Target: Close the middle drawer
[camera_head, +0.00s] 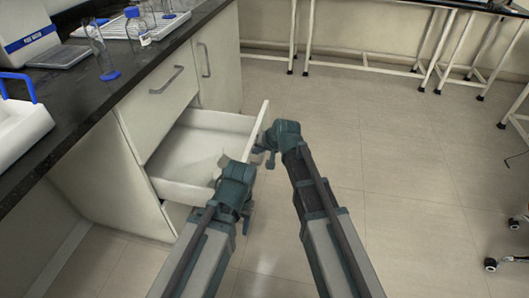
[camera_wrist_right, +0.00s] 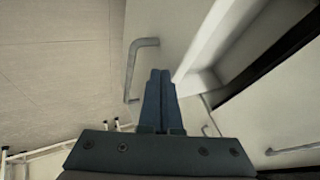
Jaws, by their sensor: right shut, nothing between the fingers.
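The middle drawer (camera_head: 190,188) is pulled out of the cabinet under the dark bench, below a shut upper drawer (camera_head: 158,97). Its inside looks empty. In the right wrist view its pale front panel (camera_wrist_right: 178,30) bears a grey bar handle (camera_wrist_right: 130,70). My right gripper (camera_head: 264,156) is by the far end of the drawer front. In the right wrist view its fingers (camera_wrist_right: 160,75) are together and empty, in front of the panel beside the handle; whether they touch it I cannot tell. My left gripper (camera_head: 238,190) is at the near end of the drawer front, its fingers mostly hidden.
The dark bench top (camera_head: 75,100) carries a white device (camera_head: 45,45), bottles, a tray (camera_head: 165,25) and a white container with a blue handle (camera_head: 18,120). White-legged tables stand at the back.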

